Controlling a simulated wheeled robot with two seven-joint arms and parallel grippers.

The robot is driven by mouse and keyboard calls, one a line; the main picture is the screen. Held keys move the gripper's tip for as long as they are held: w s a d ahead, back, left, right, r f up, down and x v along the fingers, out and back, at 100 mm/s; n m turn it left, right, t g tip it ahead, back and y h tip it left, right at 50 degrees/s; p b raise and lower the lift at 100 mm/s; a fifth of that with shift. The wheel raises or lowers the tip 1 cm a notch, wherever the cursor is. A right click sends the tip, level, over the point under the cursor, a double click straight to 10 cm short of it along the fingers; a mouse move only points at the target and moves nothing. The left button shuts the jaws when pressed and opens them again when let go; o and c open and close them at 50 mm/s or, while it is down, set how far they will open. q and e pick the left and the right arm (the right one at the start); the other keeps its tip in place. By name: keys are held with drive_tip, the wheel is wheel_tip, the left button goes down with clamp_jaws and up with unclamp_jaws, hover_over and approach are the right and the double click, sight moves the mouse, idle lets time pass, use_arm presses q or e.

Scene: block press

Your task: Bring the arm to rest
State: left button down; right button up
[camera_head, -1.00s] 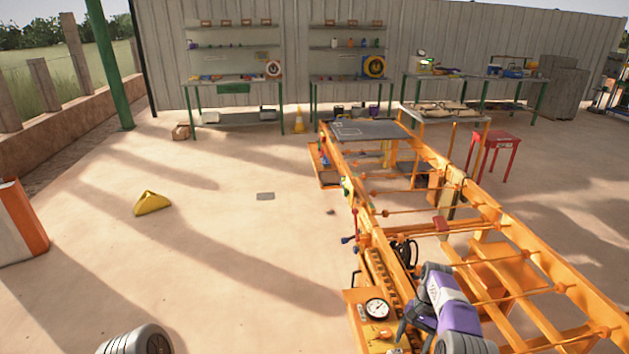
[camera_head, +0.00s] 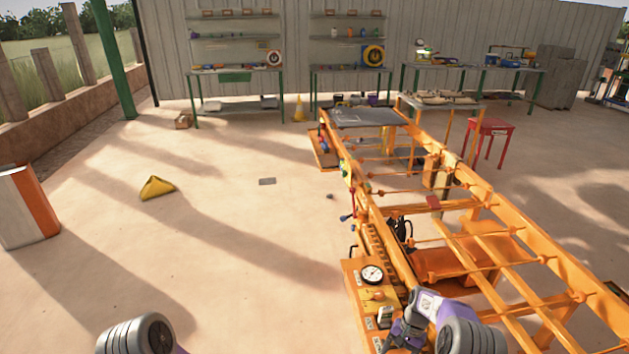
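My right arm comes in from the bottom right, and its dark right gripper (camera_head: 398,338) hangs over the near end of the orange press's control panel, by the lower edge of the view. Its fingers are small and partly hidden, so I cannot tell whether they are open or shut. I see nothing clearly held in it. My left arm shows only as a grey rounded link at the bottom left; the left gripper is out of view. The orange block press (camera_head: 417,209) runs from the middle back to the bottom right. Its panel carries a round white gauge (camera_head: 372,274).
A yellow wedge-shaped object (camera_head: 156,187) lies on the open floor at the left. An orange and white block (camera_head: 27,207) stands at the left edge. A red stool (camera_head: 490,130) stands right of the press. Workbenches line the back wall.

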drive_tip(key=s+a+f+n, duration=0.1)
drive_tip(key=s+a+f, duration=0.4)
drive_tip(key=s+f, duration=0.15)
drive_tip(key=s+a+n+t, duration=0.1)
drive_tip(key=s+a, duration=0.2)
drive_tip(key=s, duration=0.4)
drive_tip(key=s+a+r+n+t+y, duration=0.1)
drive_tip(key=s+a, duration=0.2)
drive_tip(key=s, duration=0.3)
drive_tip(key=s+a+n+t, duration=0.1)
drive_tip(key=s+a, duration=0.3)
drive_tip(key=s, duration=0.3)
wheel_tip(320, 180, down, 9)
drive_tip(key=b, duration=0.9)
drive_tip(key=shift+w+d+f, duration=0.2)
drive_tip(key=shift+w, duration=0.2)
